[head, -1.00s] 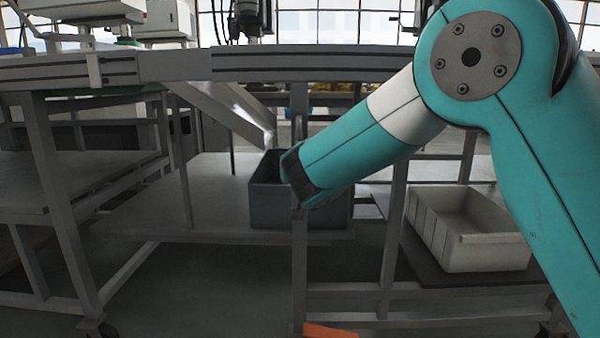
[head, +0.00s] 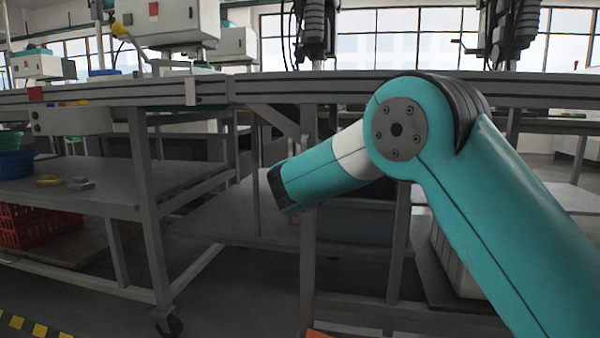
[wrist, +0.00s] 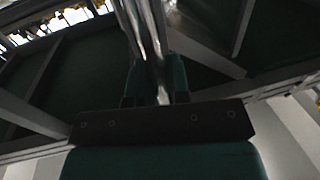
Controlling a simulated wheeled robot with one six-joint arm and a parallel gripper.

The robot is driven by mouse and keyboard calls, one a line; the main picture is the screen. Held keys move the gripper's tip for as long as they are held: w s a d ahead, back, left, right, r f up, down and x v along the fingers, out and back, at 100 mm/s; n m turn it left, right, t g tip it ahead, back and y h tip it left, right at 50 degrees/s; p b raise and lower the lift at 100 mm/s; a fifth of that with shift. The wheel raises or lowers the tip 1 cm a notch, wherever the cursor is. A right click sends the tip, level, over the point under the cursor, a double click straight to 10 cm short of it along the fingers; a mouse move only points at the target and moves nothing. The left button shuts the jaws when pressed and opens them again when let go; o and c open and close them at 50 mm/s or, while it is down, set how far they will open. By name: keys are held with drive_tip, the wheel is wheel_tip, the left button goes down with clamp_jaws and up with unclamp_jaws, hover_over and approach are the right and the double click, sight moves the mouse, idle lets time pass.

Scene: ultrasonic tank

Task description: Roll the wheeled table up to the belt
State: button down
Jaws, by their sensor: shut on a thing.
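My gripper (wrist: 155,88) shows in the wrist view, its dark fingers shut on a shiny metal bar (wrist: 150,40). In the head view its fingers are hidden behind my arm's teal wrist, beside a grey post (head: 308,240). This post and a second one (head: 397,245) stand on a low grey frame (head: 400,312), which seems to be the wheeled table; its wheels are out of view. The belt's long grey rail (head: 300,90) runs across the picture behind my arm. How far the table stands from the belt cannot be told.
A grey crate (head: 365,220) and a pale tub (head: 450,262) are partly behind my arm. At left stands a shelved frame with a caster (head: 168,325) and a red crate (head: 30,226). Yellow-black floor tape (head: 35,326) lies at the front left.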

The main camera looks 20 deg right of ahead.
drive_tip(key=c, duration=1.1)
unclamp_jaws()
drive_tip(key=p+v, duration=0.2)
drive_tip(key=v, duration=1.5)
drive_tip(key=shift+s+r, duration=0.1)
drive_tip(key=shift+s, duration=0.05)
